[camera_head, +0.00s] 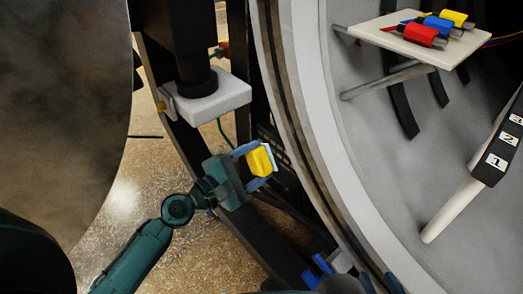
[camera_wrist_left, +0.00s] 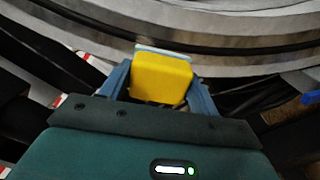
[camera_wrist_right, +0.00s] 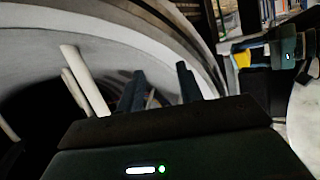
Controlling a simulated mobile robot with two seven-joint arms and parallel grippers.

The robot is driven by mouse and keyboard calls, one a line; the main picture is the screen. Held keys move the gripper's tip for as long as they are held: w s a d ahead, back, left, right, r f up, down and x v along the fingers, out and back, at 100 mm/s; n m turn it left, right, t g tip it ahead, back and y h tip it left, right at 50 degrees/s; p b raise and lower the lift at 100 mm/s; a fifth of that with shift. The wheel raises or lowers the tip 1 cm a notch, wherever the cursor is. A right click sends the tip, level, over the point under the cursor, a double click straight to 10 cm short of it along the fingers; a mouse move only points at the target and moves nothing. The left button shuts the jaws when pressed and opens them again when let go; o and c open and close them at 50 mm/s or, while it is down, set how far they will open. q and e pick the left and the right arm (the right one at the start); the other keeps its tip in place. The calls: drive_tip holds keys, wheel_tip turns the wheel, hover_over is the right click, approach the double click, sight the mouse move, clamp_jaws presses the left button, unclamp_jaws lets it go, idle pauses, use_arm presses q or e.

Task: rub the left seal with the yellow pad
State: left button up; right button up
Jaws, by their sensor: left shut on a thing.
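The yellow pad (camera_head: 260,161) is held between the blue fingers of my left gripper (camera_head: 256,162), which is shut on it left of the round furnace rim. In the left wrist view the yellow pad (camera_wrist_left: 160,78) has a pale layer on its far side, close to the rim. I cannot tell whether it touches. A dark band runs along the rim (camera_head: 276,90), likely the seal; it also crosses the left wrist view (camera_wrist_left: 225,43). My right gripper (camera_wrist_right: 162,88) is empty with its fingers apart; its fingertips show at the bottom of the head view (camera_head: 379,284).
A large grey disc (camera_head: 60,90) stands at the left. A white block (camera_head: 210,97) sits on a black frame above my left gripper. Inside the chamber are a white plate (camera_head: 390,35) with coloured connectors and a numbered black bar (camera_head: 500,145). A blue fitting (camera_head: 318,268) lies below.

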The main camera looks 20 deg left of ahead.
sight(270, 154)
use_arm(q)
drive_tip(key=x, duration=0.4)
drive_tip(key=shift+w+d+r+p, duration=0.1)
drive_tip(key=shift+r+p, duration=0.05)
drive_tip(key=shift+p, duration=0.15)
drive_tip(key=shift+x, duration=1.2)
use_arm(e)
drive_tip(key=shift+w+a+f, duration=0.15)
drive_tip(key=shift+w+a, duration=0.1)
drive_tip(key=shift+w, duration=0.1)
drive_tip(key=shift+s+g, duration=0.1)
drive_tip(key=shift+g, duration=0.2)
use_arm(q)
drive_tip(key=shift+x, duration=1.05)
use_arm(e)
drive_tip(key=shift+s, duration=0.1)
